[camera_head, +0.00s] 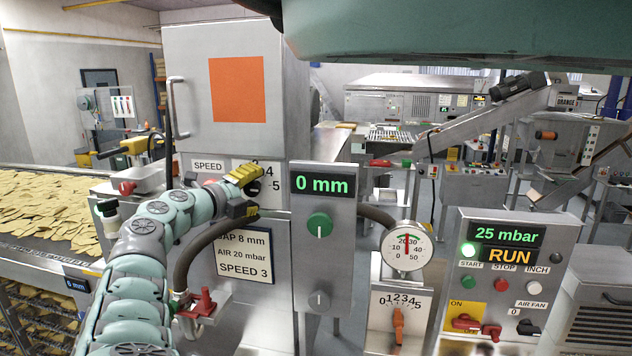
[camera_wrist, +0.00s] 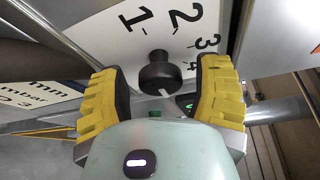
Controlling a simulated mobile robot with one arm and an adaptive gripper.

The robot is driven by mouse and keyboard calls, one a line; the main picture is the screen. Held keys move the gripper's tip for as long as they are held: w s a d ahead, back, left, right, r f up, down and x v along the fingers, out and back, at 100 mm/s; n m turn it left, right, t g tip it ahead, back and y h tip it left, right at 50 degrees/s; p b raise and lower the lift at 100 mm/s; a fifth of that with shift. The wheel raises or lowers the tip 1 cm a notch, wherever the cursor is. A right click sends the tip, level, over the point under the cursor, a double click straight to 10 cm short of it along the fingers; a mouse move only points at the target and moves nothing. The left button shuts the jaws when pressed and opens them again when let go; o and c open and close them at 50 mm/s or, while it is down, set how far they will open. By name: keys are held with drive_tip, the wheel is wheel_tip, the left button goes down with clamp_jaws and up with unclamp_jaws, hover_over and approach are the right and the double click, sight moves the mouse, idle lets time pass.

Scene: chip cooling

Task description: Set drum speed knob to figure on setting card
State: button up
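The speed dial plate (camera_head: 208,167), labelled SPEED, is on the steel cabinet, partly hidden by my gripper. Its dark knob (camera_head: 254,187) shows beside the fingers. In the wrist view the black knob (camera_wrist: 160,73) lies between the yellow fingertips, with gaps on both sides. The numbers 1, 2, 3 and 4 show on the dial plate (camera_wrist: 100,40) there. A pale mark is on the knob, but I cannot tell which figure it indicates. My gripper (camera_head: 245,193) is open around the knob. The setting card (camera_head: 243,254) below reads GAP 8 mm, AIR 20 mbar, SPEED 3.
A panel with a green knob (camera_head: 319,225) and a 0 mm display (camera_head: 322,185) is right of the dial. A red valve (camera_head: 203,302) and a hose (camera_head: 183,265) are below my gripper. The right control box (camera_head: 510,275) reads 25 mbar and RUN. Chips lie on a conveyor at left.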

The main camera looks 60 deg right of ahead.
drive_tip(key=shift+o, duration=0.2)
drive_tip(key=shift+a, duration=0.1)
drive_tip(key=shift+w+a, duration=0.1)
drive_tip(key=shift+a, duration=0.1)
drive_tip(key=a, duration=1.1)
drive_tip(key=shift+a+r, duration=0.25)
drive_tip(key=shift+r, duration=0.2)
